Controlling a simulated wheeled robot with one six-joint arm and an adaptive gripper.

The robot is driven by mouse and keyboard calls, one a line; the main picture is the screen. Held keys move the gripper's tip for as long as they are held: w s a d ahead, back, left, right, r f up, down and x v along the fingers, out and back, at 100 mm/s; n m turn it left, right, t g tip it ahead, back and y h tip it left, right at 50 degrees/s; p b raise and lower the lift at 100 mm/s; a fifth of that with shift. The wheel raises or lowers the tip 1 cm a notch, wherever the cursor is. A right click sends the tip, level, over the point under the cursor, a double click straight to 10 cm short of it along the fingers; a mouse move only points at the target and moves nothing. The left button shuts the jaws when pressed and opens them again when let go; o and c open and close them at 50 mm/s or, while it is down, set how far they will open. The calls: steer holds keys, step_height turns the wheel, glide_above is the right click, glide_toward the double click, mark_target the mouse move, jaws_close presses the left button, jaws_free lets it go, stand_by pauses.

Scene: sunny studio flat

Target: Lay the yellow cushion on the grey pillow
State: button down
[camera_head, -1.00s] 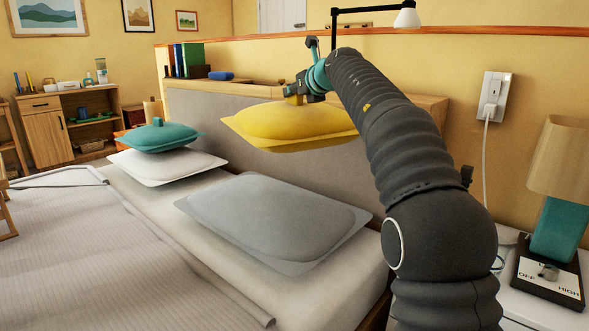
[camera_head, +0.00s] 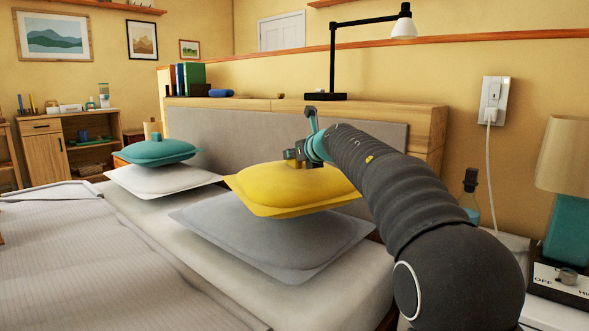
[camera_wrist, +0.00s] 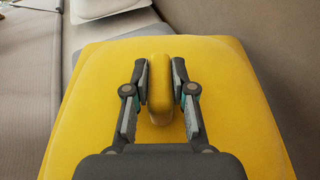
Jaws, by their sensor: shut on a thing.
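The yellow cushion (camera_head: 290,188) hangs from my gripper (camera_head: 303,160), above the back part of the grey pillow (camera_head: 265,238). In the wrist view the two fingers of my gripper (camera_wrist: 160,85) are shut on a raised yellow grip on top of the yellow cushion (camera_wrist: 220,75). The grey pillow lies flat on the bed, and its back edge is partly hidden by the cushion. The cushion looks nearly level. I cannot tell whether its lower edge touches the pillow.
A white pillow (camera_head: 150,186) with a teal cushion (camera_head: 158,150) on it lies to the left. A grey headboard (camera_head: 230,143) and wooden shelf (camera_head: 427,130) stand behind. A black desk lamp (camera_head: 334,60) stands on the shelf. A bedside table with a teal lamp (camera_head: 566,230) is at right.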

steer(key=shift+f+b, duration=0.4)
steer(key=shift+f, duration=0.9)
steer(key=c, duration=1)
jaws_free()
steer(key=v, duration=1.2)
